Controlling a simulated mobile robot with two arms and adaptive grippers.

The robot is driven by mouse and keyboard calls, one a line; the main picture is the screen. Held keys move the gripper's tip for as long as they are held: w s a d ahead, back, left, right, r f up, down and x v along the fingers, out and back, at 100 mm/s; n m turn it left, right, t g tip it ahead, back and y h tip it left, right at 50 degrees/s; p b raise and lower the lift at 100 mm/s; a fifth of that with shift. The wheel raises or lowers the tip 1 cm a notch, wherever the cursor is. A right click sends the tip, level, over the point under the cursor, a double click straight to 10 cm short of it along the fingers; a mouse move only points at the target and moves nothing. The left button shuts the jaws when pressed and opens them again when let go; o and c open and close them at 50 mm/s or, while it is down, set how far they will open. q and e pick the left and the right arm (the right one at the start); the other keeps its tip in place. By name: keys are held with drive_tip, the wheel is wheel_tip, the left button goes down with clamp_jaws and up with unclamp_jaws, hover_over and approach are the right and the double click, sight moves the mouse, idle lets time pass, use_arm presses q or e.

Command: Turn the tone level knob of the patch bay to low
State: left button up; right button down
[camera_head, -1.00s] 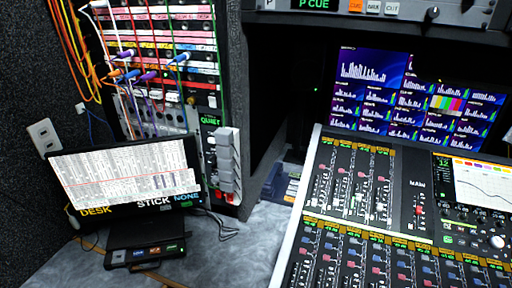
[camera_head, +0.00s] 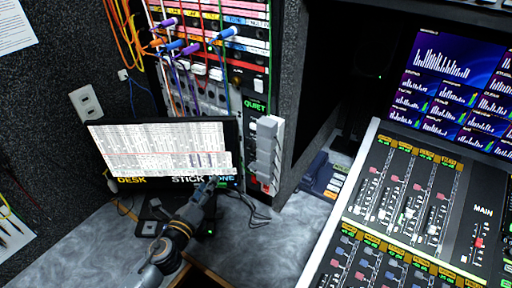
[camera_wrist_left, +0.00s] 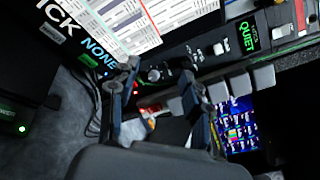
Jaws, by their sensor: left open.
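The patch bay (camera_head: 215,47) stands in the rack at the upper left of the head view, with coloured cables plugged into its rows. Its knob marking is too small to read there. My left gripper (camera_head: 208,187) is low in front of the monitor's lower edge, below the patch bay. In the left wrist view the left gripper (camera_wrist_left: 158,78) is open and empty. A small round knob (camera_wrist_left: 153,75) on the dark panel with the green QUIET display (camera_wrist_left: 248,36) shows between its fingers, beyond them; I cannot tell if it is the tone level knob. My right gripper is not in view.
A monitor (camera_head: 165,150) stands on the grey desk (camera_head: 90,245) close to my left arm. Grey blocks (camera_head: 268,150) stick out from the rack's lower right. The mixing console (camera_head: 420,210) fills the right. Hanging cables (camera_head: 124,40) run beside the rack.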

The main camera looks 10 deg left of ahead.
sight(251, 149)
use_arm(q)
drive_tip(key=w+d+m+h, duration=0.1)
drive_tip(key=w+d+m, duration=0.2)
drive_tip(key=w, duration=0.1)
drive_tip(key=w+d+r+m+h, duration=0.1)
drive_tip(key=w+d+m+h, duration=0.1)
drive_tip(key=w, duration=0.3)
drive_tip(key=w+d+r+m+h, duration=0.1)
drive_tip(key=w+d+m, duration=0.3)
drive_tip(key=w, duration=0.1)
drive_tip(key=shift+w+d+r+g+h+p, duration=0.2)
drive_tip(key=shift+g+h+p, duration=0.1)
drive_tip(key=shift+g+p, duration=0.1)
clamp_jaws()
